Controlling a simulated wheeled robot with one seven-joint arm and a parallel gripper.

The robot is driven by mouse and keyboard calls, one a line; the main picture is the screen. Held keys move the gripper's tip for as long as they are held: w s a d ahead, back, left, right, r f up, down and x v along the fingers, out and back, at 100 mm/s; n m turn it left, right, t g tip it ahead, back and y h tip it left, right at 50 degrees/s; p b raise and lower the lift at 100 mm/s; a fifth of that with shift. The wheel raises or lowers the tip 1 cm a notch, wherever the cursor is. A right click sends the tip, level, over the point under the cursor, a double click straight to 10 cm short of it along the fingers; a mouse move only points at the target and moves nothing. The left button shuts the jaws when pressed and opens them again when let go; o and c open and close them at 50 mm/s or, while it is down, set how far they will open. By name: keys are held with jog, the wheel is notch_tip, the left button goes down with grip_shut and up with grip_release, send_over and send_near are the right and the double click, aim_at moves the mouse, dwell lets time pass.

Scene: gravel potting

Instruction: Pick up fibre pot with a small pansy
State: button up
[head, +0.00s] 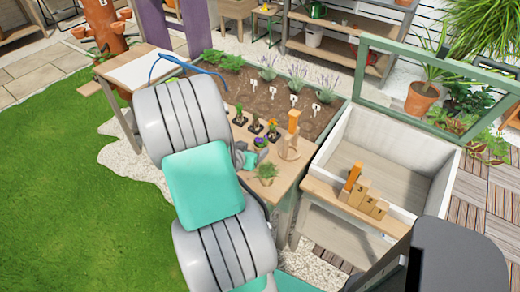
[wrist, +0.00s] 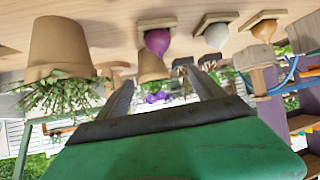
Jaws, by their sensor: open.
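The small fibre pot (wrist: 153,68) with purple pansy flowers (wrist: 158,97) shows upside down in the wrist view, ahead of my fingers and between them in the picture. In the head view the purple pansy (head: 261,141) is on the wooden bench, just beyond my gripper (head: 249,158). My gripper (wrist: 163,78) is open and low over the bench. The fingers are apart with nothing held. How far the pot is from the fingertips is hard to tell. My arm hides part of the bench in the head view.
A larger pot with a green herb (head: 267,172) stands close by; it looms at left in the wrist view (wrist: 62,50). Several dark-potted seedlings (head: 256,126) and a wooden stand (head: 289,150) are behind. Purple, white and orange rounded items show in the wrist view (wrist: 216,37). A crate (head: 345,165) is right.

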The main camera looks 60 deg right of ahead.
aim_at(264, 143)
jog(key=x, duration=0.3)
jog(key=s+p+x, duration=0.1)
jog(key=x, duration=0.4)
jog(key=shift+s+d, duration=0.15)
jog(key=shift+d, duration=0.35)
jog(key=shift+r, duration=0.1)
jog(key=c, duration=1.5)
